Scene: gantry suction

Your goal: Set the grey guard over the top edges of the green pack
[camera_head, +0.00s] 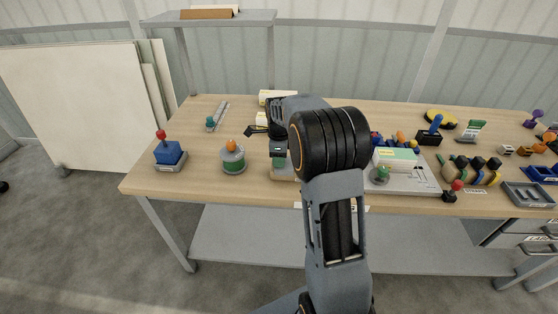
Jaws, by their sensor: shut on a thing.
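My gripper (277,138) is at the middle of the table, left of my large black arm joint, which hides part of it. It is shut on a small dark grey piece, seemingly the grey guard (278,150), though its outline is hard to make out. Just below is a small green block, seemingly the green pack (279,162), on a beige base (283,177). The guard looks to be at or just above the block's top; I cannot tell whether they touch. The right side of both is hidden behind my arm.
A green-topped round pot with an orange knob (232,160) and a blue block with a red knob (170,154) stand to the left. Several small parts crowd the far right. The table's front left is clear.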

